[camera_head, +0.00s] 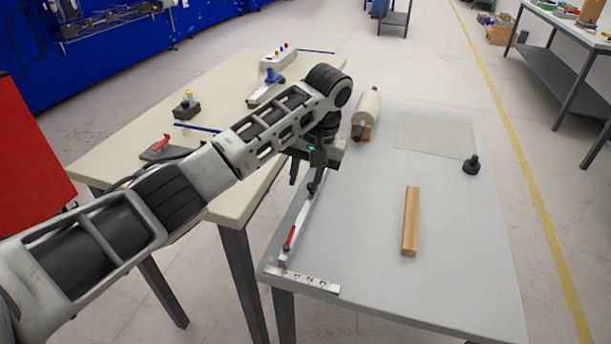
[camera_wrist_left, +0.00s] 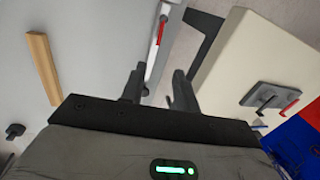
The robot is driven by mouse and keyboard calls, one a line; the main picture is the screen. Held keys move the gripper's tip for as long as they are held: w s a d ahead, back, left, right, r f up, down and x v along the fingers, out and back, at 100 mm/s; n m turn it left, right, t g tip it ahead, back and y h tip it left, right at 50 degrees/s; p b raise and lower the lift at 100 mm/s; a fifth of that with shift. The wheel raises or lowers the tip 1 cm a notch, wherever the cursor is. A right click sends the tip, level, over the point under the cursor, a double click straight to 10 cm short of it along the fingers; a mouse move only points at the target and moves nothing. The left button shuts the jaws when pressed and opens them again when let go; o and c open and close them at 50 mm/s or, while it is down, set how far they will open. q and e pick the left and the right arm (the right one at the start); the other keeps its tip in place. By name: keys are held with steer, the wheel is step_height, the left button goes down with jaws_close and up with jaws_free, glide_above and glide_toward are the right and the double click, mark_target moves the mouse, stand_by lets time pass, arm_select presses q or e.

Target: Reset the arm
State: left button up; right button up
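My left arm reaches in from the left over the beige table toward the grey table. My left gripper (camera_head: 305,178) points down above the left edge of the grey table (camera_head: 440,285), beside a metal rail with a red handle (camera_head: 290,238). In the left wrist view the two fingers (camera_wrist_left: 158,88) stand apart with nothing between them, so the gripper is open and empty. The rail and its red handle (camera_wrist_left: 161,30) show beyond the fingers. My right arm and gripper are not in view.
The grey table holds a wooden bar (camera_head: 411,222), a black knobbed piece (camera_head: 471,165), a grey mesh sheet (camera_head: 435,136) and a pale roller (camera_head: 368,108). The beige table (camera_head: 110,165) has a red-handled clamp (camera_head: 163,150) and a button box (camera_head: 279,59). The grey table's front right is clear.

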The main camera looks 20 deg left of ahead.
arm_select(q)
steer(key=s+d+f+m+t+h, duration=0.1)
steer(key=s+d+f+m+h, duration=0.3)
steer(key=s+f, duration=1.05)
steer(key=s+a+r+n+t+y, duration=0.1)
steer(key=s+a, duration=0.4)
steer(key=s, duration=0.4)
steer(key=s+a+r+n+t+y, duration=0.1)
steer(key=s+a+t, duration=0.1)
steer(key=s+a, duration=0.45)
steer(key=w+d+f+m+t+h, duration=0.1)
steer(key=w+d+f+t+h, duration=0.2)
steer(key=d+f+t, duration=0.3)
steer(key=shift+w+d+f, duration=0.65)
steer(key=shift+d+f, duration=0.05)
steer(key=shift+d, duration=0.1)
